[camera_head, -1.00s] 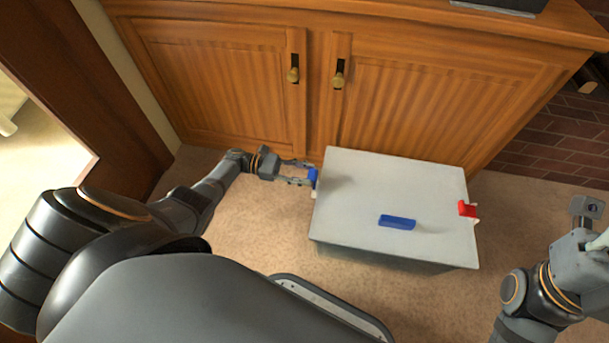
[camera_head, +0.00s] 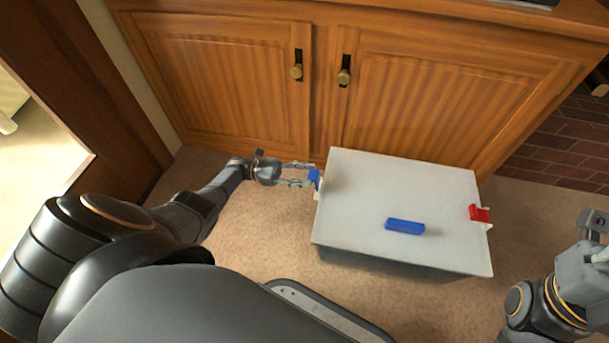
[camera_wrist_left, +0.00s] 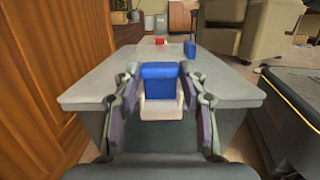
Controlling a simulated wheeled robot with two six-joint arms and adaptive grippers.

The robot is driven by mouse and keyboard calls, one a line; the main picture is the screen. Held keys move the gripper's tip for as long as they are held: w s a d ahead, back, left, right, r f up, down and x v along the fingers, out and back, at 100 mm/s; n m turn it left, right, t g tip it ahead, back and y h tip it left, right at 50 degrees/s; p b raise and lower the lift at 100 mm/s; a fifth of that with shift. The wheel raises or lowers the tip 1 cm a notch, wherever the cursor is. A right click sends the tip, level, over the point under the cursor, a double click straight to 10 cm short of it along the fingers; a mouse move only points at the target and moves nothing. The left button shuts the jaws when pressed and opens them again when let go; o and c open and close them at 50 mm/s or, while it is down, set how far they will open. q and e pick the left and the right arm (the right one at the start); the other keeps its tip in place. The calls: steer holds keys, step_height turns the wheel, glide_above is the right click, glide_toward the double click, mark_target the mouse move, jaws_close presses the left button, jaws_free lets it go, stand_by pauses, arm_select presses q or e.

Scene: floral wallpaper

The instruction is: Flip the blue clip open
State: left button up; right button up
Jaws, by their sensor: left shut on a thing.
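The blue clip (camera_head: 314,179) sits on the left edge of a grey-white box (camera_head: 350,215). In the left wrist view the blue clip (camera_wrist_left: 160,71) stands above its white base on the near side of the box. My left gripper (camera_head: 312,177) is shut on the blue clip, with its fingers (camera_wrist_left: 160,84) on either side of it. A red clip (camera_head: 480,214) is on the box's right edge. My right gripper (camera_head: 596,218) is at the right edge of the head view, apart from the box; its fingers are not clear.
A blue block (camera_head: 405,226) lies on the box lid. A wooden cabinet (camera_head: 225,85) with two doors stands right behind the box. Carpet (camera_head: 262,224) is clear to the left of the box. The left wrist view also shows an armchair (camera_wrist_left: 245,32) beyond.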

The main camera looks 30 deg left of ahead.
arm_select(q)
steer(key=shift+a, duration=0.15)
steer(key=o, duration=1.1)
steer(key=shift+f, duration=0.1)
steer(key=shift+o, duration=0.2)
step_height(320, 180, up, 10)
steer(key=shift+a, duration=0.1)
